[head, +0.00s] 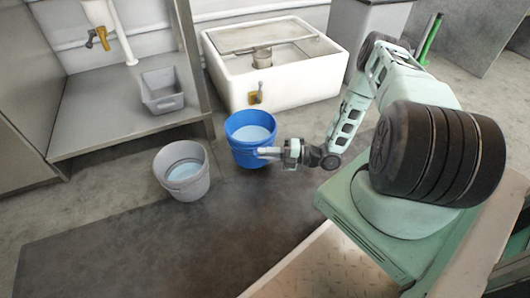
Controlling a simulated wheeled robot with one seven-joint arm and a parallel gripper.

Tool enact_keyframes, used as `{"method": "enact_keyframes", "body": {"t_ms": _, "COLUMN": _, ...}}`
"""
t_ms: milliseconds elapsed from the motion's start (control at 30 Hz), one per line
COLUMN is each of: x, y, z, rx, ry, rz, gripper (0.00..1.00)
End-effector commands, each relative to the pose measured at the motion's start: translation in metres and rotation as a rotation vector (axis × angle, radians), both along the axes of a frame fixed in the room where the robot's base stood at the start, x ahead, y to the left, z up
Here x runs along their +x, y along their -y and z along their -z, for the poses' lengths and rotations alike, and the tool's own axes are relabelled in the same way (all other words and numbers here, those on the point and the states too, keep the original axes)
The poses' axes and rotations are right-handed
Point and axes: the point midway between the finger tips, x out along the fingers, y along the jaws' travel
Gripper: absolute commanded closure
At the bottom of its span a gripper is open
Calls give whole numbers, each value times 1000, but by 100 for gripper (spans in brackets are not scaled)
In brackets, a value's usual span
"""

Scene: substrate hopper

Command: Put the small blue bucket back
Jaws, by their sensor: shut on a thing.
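The small blue bucket (243,154) is upright, with a pale blue surface showing inside it. It is in the middle of the head view, in front of the white basin. My gripper (265,152) reaches in from the right and is shut on the bucket's near right side, by the rim. The fingertips are small here, and the exact grip is hard to make out. I cannot tell whether the bucket's base touches the floor.
A grey bucket (183,184) with similar contents stands left of the blue one on the dark mat (180,245). The white basin (328,80) is behind. A grey tub (163,101) sits on the low shelf (100,125) at left. The mat's front is clear.

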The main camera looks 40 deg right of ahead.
Motion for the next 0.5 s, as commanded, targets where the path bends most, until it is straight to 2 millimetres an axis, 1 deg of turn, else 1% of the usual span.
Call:
{"method": "enact_keyframes", "body": {"t_ms": 33, "x": 1, "y": 0, "z": 8, "rx": 3, "ry": 9, "rz": 0, "gripper": 100}}
{"method": "enact_keyframes", "body": {"t_ms": 233, "x": 1, "y": 0, "z": 18, "rx": 3, "ry": 10, "rz": 0, "gripper": 100}}
{"method": "enact_keyframes", "body": {"t_ms": 400, "x": 1, "y": 0, "z": 40, "rx": 3, "ry": 11, "rz": 1, "gripper": 100}}
{"method": "enact_keyframes", "body": {"t_ms": 500, "x": 1, "y": 0, "z": 48, "rx": 3, "ry": 10, "rz": 1, "gripper": 100}}
